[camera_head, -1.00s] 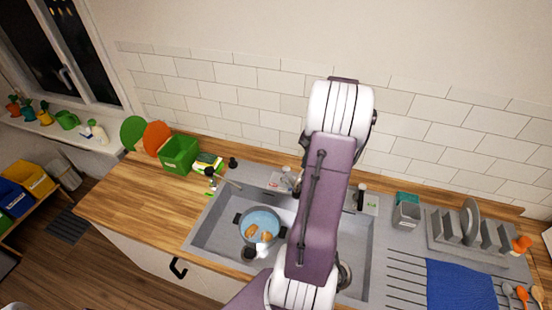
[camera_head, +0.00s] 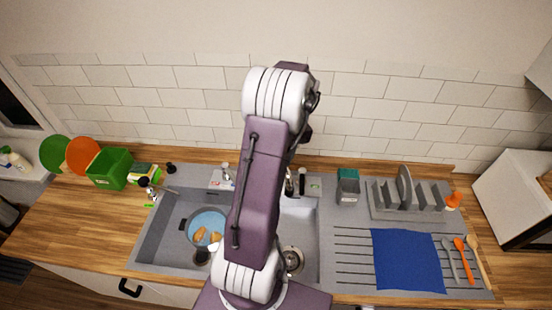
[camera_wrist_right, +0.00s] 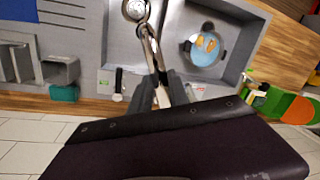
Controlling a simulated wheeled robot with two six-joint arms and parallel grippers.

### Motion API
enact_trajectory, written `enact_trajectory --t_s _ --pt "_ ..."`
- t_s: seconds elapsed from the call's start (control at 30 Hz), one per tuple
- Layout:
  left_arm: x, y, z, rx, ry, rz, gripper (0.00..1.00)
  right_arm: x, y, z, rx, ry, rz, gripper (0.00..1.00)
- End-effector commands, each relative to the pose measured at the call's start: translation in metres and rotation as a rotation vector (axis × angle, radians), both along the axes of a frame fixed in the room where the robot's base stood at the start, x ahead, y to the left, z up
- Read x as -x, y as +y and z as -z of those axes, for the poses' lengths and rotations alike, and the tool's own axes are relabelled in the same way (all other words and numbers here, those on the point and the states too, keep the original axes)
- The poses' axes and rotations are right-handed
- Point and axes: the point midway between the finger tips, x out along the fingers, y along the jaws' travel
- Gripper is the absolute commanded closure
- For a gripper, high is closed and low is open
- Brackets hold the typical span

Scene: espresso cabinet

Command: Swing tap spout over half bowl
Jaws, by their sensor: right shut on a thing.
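The metal tap spout (camera_wrist_right: 153,48) shows in the right wrist view, running from between my fingers up toward the round drain (camera_wrist_right: 135,10) of the half bowl. The half bowl (camera_head: 306,225) is the narrow right-hand basin in the head view. My right gripper (camera_wrist_right: 159,92) is shut on the spout. In the head view, my right arm hides the gripper and most of the tap. The exact place of the spout's outlet is hard to tell. My left gripper is out of view.
The main bowl holds a blue pot (camera_head: 207,228) with brown pieces in it. A grey-and-teal caddy (camera_head: 348,186), a dish rack (camera_head: 412,200) and a blue cloth (camera_head: 408,262) are to the right. A green box (camera_head: 110,169) stands left of the sink.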

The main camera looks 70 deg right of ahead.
Motion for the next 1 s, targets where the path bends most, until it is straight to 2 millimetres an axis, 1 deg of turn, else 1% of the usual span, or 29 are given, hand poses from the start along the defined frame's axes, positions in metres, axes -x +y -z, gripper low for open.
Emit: enact_trajectory --t_s 0.03,0.2,0.6,0.63,0.67,0.7,1.0 --pt "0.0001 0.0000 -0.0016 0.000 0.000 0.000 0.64 0.0013 -0.0032 -0.0015 0.005 -0.002 -0.008 1.00" --pt "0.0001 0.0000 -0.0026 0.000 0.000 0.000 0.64 0.0040 -0.0064 -0.0009 0.006 -0.001 -0.033 1.00" --pt "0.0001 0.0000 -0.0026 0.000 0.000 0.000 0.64 0.0043 -0.0075 -0.0011 0.008 -0.001 -0.039 1.00" --pt "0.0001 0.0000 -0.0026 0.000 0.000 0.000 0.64 0.0043 -0.0075 -0.0012 0.009 -0.002 -0.039 0.76" --pt "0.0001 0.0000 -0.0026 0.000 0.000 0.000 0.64 0.0043 -0.0075 -0.0012 0.009 -0.002 -0.039 0.67" --pt "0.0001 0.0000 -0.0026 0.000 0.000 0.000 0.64 0.0043 -0.0074 -0.0011 0.007 -0.002 -0.038 0.57" --pt "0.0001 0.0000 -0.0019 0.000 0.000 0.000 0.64 0.0048 -0.0066 -0.0009 0.004 -0.001 -0.039 0.57"
